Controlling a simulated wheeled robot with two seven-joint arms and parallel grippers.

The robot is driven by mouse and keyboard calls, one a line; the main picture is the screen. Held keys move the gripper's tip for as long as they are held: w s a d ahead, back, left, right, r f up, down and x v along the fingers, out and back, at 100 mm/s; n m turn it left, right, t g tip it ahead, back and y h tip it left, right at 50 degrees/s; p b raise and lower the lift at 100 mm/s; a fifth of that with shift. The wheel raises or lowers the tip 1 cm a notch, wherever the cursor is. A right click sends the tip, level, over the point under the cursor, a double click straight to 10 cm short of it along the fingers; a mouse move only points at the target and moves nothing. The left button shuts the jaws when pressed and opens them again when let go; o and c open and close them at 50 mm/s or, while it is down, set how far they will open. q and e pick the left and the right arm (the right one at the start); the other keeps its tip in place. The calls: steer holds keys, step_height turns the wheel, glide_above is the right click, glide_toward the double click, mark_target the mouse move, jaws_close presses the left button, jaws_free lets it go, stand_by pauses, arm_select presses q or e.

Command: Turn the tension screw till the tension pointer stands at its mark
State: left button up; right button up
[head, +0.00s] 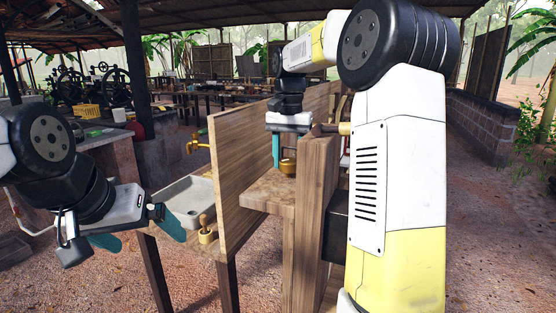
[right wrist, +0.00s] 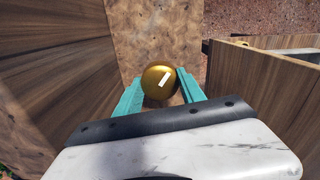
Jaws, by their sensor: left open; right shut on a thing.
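A round brass knob (right wrist: 160,80), which I take for the tension screw, has a short white mark on top. In the right wrist view it sits between the two teal fingers of my right gripper (right wrist: 160,88), which is shut on it. In the head view the brass knob (head: 288,167) stands above a wooden ledge, beside the teal finger of my right gripper (head: 277,152). My left gripper (head: 142,236) is open and empty at the lower left, apart from the wooden stand. I cannot make out the tension pointer or its mark; my right arm covers part of the stand.
A tall wooden board (head: 245,165) stands left of the knob, and a wooden post (head: 316,190) stands right of it.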

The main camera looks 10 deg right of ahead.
mark_target(289, 159)
steer(key=n, duration=1.1)
steer(key=shift+n, duration=0.3)
stand_by(0.4)
steer(key=o, duration=1.4)
steer(key=shift+c, duration=0.2)
steer(key=shift+r, duration=0.15)
step_height(289, 159, up, 8)
steer(key=shift+f, duration=0.2)
